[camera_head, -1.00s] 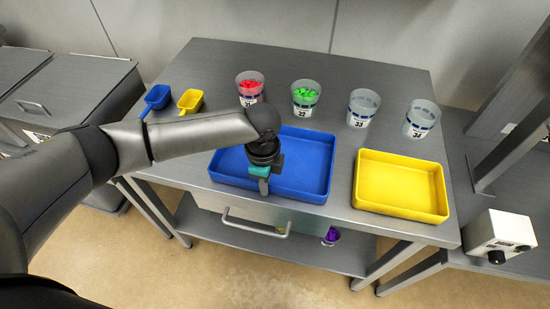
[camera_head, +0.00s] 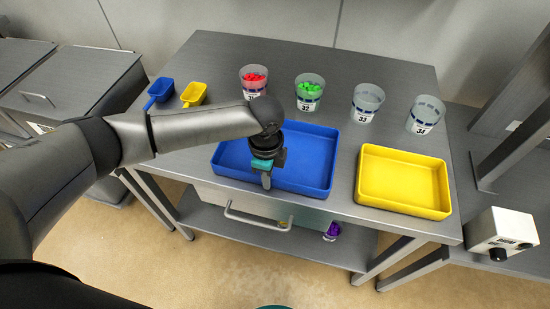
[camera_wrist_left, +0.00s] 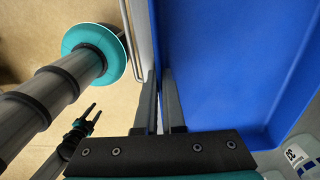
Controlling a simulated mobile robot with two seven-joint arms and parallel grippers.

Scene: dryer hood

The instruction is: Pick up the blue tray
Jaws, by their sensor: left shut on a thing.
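The blue tray (camera_head: 312,172) lies on the metal table, left of the yellow tray (camera_head: 400,180). My left gripper (camera_head: 266,181) is at the middle of the tray's front wall, pointing down. In the left wrist view its two fingers (camera_wrist_left: 158,75) are shut on the wall of the blue tray (camera_wrist_left: 215,65), one on each side. The arm hides part of the tray's back left rim. No clear gap shows under the tray. My right gripper (camera_wrist_left: 92,112) shows small in the left wrist view, its two fingers apart and empty, away from the tray.
Several numbered cups stand along the back, one with red pieces (camera_head: 254,77) and one with green pieces (camera_head: 309,88). A blue scoop (camera_head: 160,90) and a yellow scoop (camera_head: 194,94) lie at the left. A drawer handle (camera_head: 258,219) is below the table's front edge.

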